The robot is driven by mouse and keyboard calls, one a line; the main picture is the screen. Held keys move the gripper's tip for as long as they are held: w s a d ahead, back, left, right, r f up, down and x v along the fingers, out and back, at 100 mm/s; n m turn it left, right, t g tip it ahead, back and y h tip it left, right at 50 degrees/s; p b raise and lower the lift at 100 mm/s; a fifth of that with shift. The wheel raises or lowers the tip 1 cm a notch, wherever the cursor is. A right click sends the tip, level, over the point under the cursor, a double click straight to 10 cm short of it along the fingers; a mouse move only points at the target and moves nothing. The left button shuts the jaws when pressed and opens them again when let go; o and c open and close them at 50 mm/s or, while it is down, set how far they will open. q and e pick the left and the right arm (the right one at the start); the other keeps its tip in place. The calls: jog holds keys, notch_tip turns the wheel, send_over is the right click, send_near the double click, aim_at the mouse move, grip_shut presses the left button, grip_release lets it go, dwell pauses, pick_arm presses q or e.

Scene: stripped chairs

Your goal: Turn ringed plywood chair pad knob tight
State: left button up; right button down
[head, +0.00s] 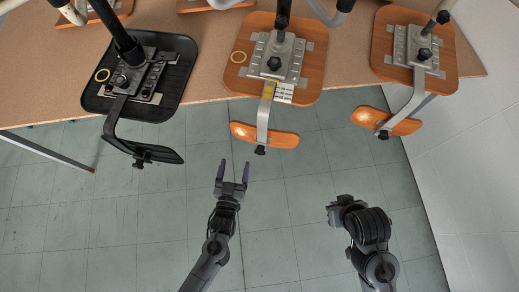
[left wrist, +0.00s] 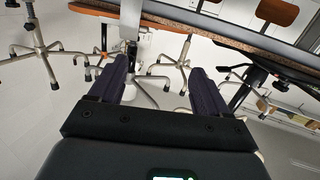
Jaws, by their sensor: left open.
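The ringed plywood chair pad (head: 235,80) lies upside down on the bench, in the middle of the head view, with a yellow ring (head: 238,57) at its left. A grey metal plate is fixed to it, with a black knob (head: 274,63) on the plate. Whether the knob is tight cannot be seen. My left gripper (head: 234,168) is open and empty, in front of the bench and below the chair's backrest (head: 278,138). Its two fingers show apart in the left wrist view (left wrist: 158,72). My right gripper (head: 342,208) is folded near my right arm; its fingers cannot be made out.
A black ringed chair pad (head: 174,65) lies to the left and a ringless plywood one (head: 384,45) to the right. Their backrests and metal bars overhang the bench edge (head: 205,95). The tiled floor before the bench is clear. A white wall (head: 470,140) stands at right.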

pick_arm(q)
jog(key=w+d+f+m+h+b, duration=0.1)
jog(key=d+f+b, duration=0.1)
jog(key=f+b, duration=0.65)
jog(key=w+d+f+b, duration=0.1)
jog(key=d+f+b, duration=0.2)
jog(key=f+b, duration=0.55)
jog(key=b, duration=0.5)
send_near(259, 154)
jog(key=shift+t, duration=0.3)
jog(key=w+b, duration=0.1)
jog(key=w, duration=0.2)
jog(key=w+d+b, duration=0.1)
jog(key=w, duration=0.2)
jog(key=w+d+b, duration=0.1)
jog(key=w, duration=0.2)
jog(key=shift+w+f+b, duration=0.1)
jog(key=shift+f+b, duration=0.05)
jog(key=shift+b, duration=0.25)
jog(key=shift+w+d, duration=0.15)
jog(key=shift+w, duration=0.3)
jog(key=shift+c, duration=0.4)
jog(key=c, duration=0.9)
